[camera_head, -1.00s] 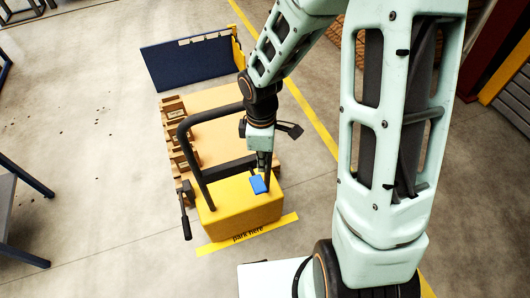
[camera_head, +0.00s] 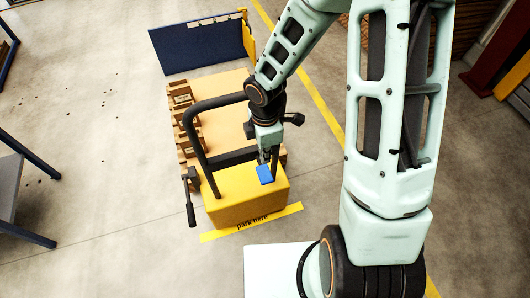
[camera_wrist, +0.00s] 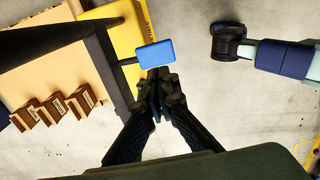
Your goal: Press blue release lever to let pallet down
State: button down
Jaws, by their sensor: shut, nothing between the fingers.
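The blue release lever (camera_head: 265,174) is a small blue pad above the yellow body of the pallet truck (camera_head: 245,205). In the wrist view the blue pad (camera_wrist: 155,54) sits on a short dark stem. My gripper (camera_head: 267,157) is shut and empty, pointing down at the pad's far edge. In the wrist view my fingertips (camera_wrist: 159,75) are together just below the pad in the picture; I cannot tell whether they touch it. The pallet (camera_head: 230,92), with a tan top, lies behind the truck body.
The truck's black handle frame (camera_head: 212,104) rises close to the left of my wrist. A dark crank-like lever (camera_head: 190,205) stands at the truck's left. A blue panel (camera_head: 200,46) stands behind the pallet. A yellow "park here" strip (camera_head: 250,223) lies in front. The floor at left is mostly open.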

aim_at(266, 180)
notch_tip(266, 180, down, 9)
jog(key=shift+f+b, duration=0.15)
jog(key=shift+b, duration=0.75)
jog(key=shift+s+f+b, duration=0.25)
jog(key=shift+f+b, duration=0.3)
jog(key=shift+b, duration=0.1)
jog(key=shift+s+d+f+b, duration=0.15)
jog(key=shift+s+f+b, duration=0.1)
jog(key=shift+f+b, duration=0.4)
jog(key=shift+s+f+b, duration=0.2)
jog(key=shift+f+b, duration=1.1)
jog(key=shift+f, duration=0.1)
jog(key=shift+r, duration=0.1)
jog(key=shift+s+r+p, duration=0.15)
jog(key=shift+r+p, duration=0.4)
jog(key=s+d+r+p, duration=0.2)
jog(key=s+r+p, duration=0.2)
jog(key=r, duration=0.7)
jog(key=shift+s, duration=0.95)
